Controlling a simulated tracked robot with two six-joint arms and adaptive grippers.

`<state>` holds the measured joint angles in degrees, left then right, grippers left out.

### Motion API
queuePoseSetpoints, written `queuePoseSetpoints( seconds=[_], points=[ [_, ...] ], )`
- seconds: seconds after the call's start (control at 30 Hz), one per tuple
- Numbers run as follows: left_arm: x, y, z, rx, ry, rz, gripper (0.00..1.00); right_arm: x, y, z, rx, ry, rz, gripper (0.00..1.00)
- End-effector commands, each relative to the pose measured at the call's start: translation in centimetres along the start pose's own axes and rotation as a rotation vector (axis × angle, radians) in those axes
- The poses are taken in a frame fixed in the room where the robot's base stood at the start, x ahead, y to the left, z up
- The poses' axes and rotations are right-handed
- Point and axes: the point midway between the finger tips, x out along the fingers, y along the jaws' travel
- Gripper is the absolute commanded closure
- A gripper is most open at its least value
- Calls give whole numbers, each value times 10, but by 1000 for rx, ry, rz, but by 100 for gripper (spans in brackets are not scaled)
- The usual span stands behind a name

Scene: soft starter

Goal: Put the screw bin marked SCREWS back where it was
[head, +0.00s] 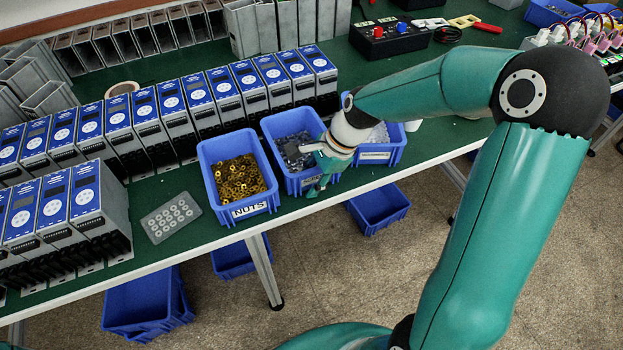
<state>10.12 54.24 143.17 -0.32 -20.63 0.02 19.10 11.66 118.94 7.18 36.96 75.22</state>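The middle blue bin (268,127) holds small grey metal parts and stands on the green table near its front edge. The label on its front is mostly hidden by my gripper, so I cannot read it. My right gripper (312,168) is at this bin's front right corner, with one finger over the inside and another in front of the front wall. Whether it grips the wall is not clear. My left gripper is out of view.
The NUTS bin (238,177) with brass nuts stands close on the left. Another labelled blue bin (384,150) stands close on the right, partly behind my wrist. Rows of blue-faced units (205,105) stand behind.

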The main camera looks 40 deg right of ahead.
Motion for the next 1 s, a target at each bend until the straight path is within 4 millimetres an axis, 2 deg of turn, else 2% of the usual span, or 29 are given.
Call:
queuePoseSetpoints(
  seconds=[0.27,0.37,0.7,0.83,1.0],
  points=[
    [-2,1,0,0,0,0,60,-11,-1,0,1,0,-2,64],
    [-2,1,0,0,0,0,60,-26,-1,0,1,1,-5,64],
    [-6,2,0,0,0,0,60,-94,-1,-1,2,2,-6,64],
    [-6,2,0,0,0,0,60,-111,-1,-1,2,1,-4,64],
    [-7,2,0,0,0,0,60,-121,0,-1,2,1,0,64]
  ],
)
